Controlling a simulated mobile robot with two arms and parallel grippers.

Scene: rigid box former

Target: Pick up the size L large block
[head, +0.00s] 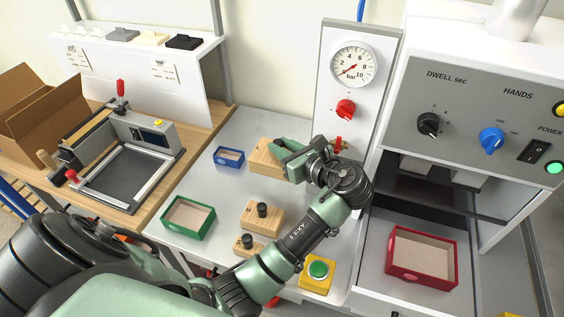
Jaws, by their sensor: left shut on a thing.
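A light wooden block (265,160), the largest of the wooden blocks in view, is at the back of the grey table, right of a blue tray. My left gripper (287,150) is shut on it from the right, and the green fingers and wrist hide its top and right side. No size mark on it can be read. I cannot tell whether it rests on the table or is slightly raised. Two smaller wooden blocks with black knobs, one in the middle (270,221) and one in front (241,253), sit nearer. My right gripper is not in view.
A blue tray (229,164), a green tray (169,220) and a yellow box with a green button (317,271) stand on the grey table. A red tray (392,254) sits in the press at right. A gauge panel (333,100) rises behind my wrist.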

